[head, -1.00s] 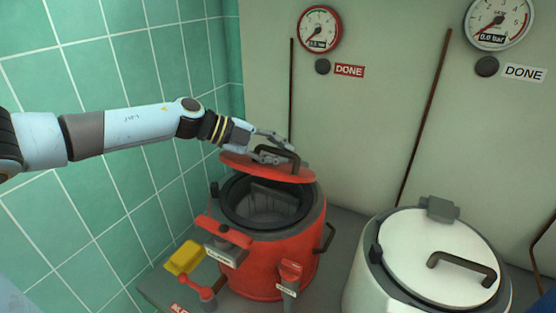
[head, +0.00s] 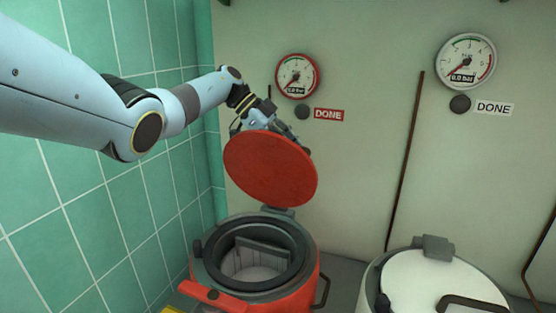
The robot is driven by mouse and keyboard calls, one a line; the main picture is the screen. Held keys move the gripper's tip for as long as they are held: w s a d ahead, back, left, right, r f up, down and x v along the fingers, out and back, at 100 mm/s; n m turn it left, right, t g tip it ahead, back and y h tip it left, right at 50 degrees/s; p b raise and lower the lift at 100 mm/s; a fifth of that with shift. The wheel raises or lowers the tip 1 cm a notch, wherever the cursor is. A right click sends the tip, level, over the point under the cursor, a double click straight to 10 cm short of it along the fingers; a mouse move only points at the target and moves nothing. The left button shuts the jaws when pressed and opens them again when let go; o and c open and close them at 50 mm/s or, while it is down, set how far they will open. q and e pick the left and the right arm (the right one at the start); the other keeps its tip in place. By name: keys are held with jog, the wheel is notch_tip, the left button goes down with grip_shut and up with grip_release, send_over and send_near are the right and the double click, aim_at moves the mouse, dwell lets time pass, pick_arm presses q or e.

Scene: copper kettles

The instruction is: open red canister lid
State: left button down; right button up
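The red canister (head: 302,282) stands below the middle of the head view, with its dark, round opening showing. Its red lid (head: 270,168) is raised and tilted steeply back on the hinge behind the opening, its flat underside facing me. My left gripper (head: 285,130) is behind the top of the lid, at the side where the handle is. The lid hides the handle and most of the fingertips, so its grip cannot be made out. My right gripper is not in view.
A white canister (head: 441,280) with its lid closed stands at the right. The back wall carries a red-rimmed gauge (head: 298,76), a white gauge (head: 466,61) and two DONE labels (head: 329,114). A green tiled wall (head: 60,200) bounds the left side.

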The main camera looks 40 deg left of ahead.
pick_arm(q)
jog(key=shift+w+a+r, duration=0.1)
jog(key=shift+w+a, duration=0.05)
jog(key=shift+w, duration=0.35)
jog(key=c, duration=1.6)
grip_release()
jog(key=shift+o, duration=0.2)
jog(key=v, duration=1.2)
jog(key=w+p+v, duration=0.1)
jog(key=v, duration=0.7)
jog(key=shift+a+r+p, duration=0.3)
jog(key=shift+a+p, duration=0.05)
jog(key=shift+p, duration=0.05)
